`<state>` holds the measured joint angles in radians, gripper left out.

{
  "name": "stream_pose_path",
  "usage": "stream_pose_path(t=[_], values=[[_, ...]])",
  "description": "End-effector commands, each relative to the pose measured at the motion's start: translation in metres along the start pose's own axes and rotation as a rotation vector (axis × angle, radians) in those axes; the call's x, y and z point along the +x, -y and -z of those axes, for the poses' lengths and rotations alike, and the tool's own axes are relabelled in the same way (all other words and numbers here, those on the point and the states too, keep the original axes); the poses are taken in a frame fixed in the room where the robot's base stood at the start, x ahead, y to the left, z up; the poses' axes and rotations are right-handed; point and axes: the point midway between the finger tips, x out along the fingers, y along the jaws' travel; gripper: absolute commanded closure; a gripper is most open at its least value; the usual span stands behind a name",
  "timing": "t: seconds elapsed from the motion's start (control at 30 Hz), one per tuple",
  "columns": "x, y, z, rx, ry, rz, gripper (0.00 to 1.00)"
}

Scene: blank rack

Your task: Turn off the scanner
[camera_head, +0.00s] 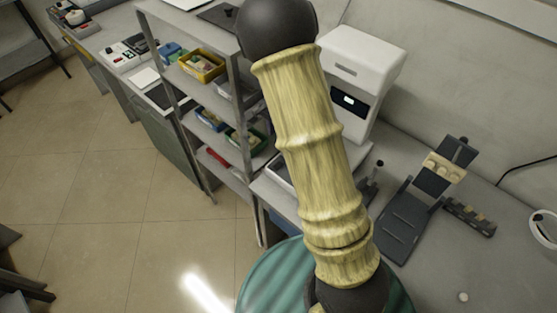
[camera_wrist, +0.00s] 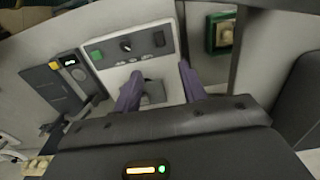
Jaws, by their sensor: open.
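A white boxy machine (camera_head: 362,68) with a small lit display stands on the counter behind my arm in the head view; it may be the scanner, but I see no label. I cannot tell whether this is the same machine. My gripper (camera_wrist: 158,84) is open in the wrist view, its two purple fingers apart below the panel, with nothing held. The head view does not show my gripper.
A dark device (camera_wrist: 64,84) with a yellow button and lit display is at left in the wrist view. A green-framed box (camera_wrist: 220,33) is at upper right. In the head view, a shelf rack (camera_head: 245,128) with bins stands left; a black stand (camera_head: 402,222) is right.

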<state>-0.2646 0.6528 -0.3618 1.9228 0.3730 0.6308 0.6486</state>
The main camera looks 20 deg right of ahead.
Motion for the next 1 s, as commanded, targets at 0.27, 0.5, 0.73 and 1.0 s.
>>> stream_pose_path(t=[0.27,0.5,0.73,1.0], values=[[0.05,-0.001,-0.001,0.001,0.003,-0.005,0.58],[0.091,-0.002,-0.001,0.001,0.003,-0.005,0.58],[0.126,-0.001,0.0,0.0,0.002,-0.003,0.58],[0.146,-0.001,0.0,0.001,0.001,-0.001,0.58]])
